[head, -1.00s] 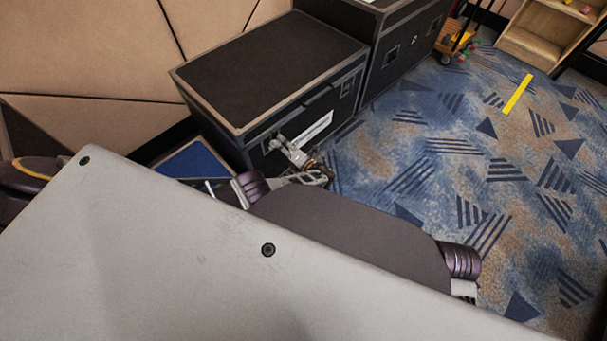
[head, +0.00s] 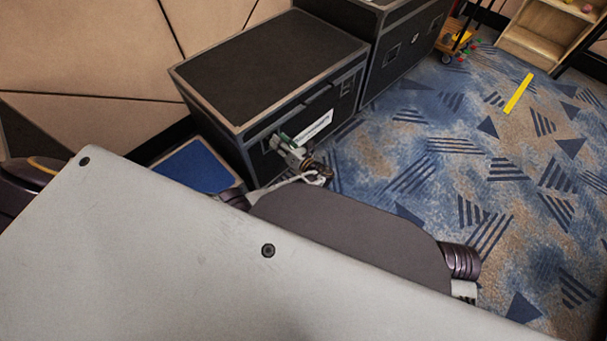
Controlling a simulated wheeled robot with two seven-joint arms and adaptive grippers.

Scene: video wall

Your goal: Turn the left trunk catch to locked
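The black trunk (head: 262,68) with pale metal edges stands against the wall. A white label (head: 314,126) is on its front, and its right catch (head: 347,87) shows to the right of the label. My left gripper (head: 281,143) is at the left part of the trunk's front, just left of the label. It covers the place of the left catch, so I cannot see the catch or its position. The fingertips are small and partly hidden against the dark front; I cannot tell if they are open, shut or touching. My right gripper is out of view.
A taller black case (head: 405,45) stands right behind the trunk. A blue flat-topped object (head: 197,167) is on the floor left of the trunk. A toy cart (head: 457,40) and wooden shelf (head: 537,45) are at the back right. The patterned carpet with a yellow strip (head: 518,93) is open.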

